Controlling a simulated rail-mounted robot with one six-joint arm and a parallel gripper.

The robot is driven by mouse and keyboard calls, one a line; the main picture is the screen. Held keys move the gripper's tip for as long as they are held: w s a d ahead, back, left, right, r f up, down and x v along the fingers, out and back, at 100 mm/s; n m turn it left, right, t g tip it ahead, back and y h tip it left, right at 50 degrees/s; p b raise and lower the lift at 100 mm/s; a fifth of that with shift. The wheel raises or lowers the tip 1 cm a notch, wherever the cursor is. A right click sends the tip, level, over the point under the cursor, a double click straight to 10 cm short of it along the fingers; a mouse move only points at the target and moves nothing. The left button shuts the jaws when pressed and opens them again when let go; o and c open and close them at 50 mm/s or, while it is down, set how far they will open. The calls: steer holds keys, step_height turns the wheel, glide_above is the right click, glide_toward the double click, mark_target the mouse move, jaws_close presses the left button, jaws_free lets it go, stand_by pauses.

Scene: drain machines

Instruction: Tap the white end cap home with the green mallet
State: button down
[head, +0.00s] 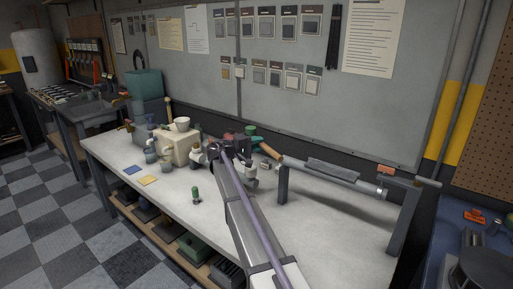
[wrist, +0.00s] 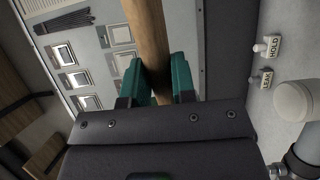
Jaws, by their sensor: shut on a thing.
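In the wrist view my gripper (wrist: 157,82) is shut, its green finger pads on both sides of a wooden handle (wrist: 148,35). The handle runs up out of the picture; the mallet's head is not seen there. In the head view my gripper (head: 254,148) is over the back of the bench, with the tan handle (head: 268,155) beside it and green parts close by. A pale rounded piece (wrist: 296,101), which looks like the white end cap, is at the right of the wrist view, apart from my gripper. I cannot make out the cap surely in the head view.
A long grey tube (head: 340,174) lies across upright stands at the right of the bench (head: 330,230). A beige box (head: 180,146) and small fittings stand to the left. The bench front is mostly clear.

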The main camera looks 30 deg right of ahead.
step_height(320, 180, down, 11)
steer(key=b, duration=1)
steer(key=shift+r+b, duration=0.2)
steer(key=shift+b, duration=0.1)
step_height(320, 180, up, 6)
steer(key=p, duration=0.5)
steer(key=shift+f+p, duration=0.2)
steer(key=shift+p, duration=0.1)
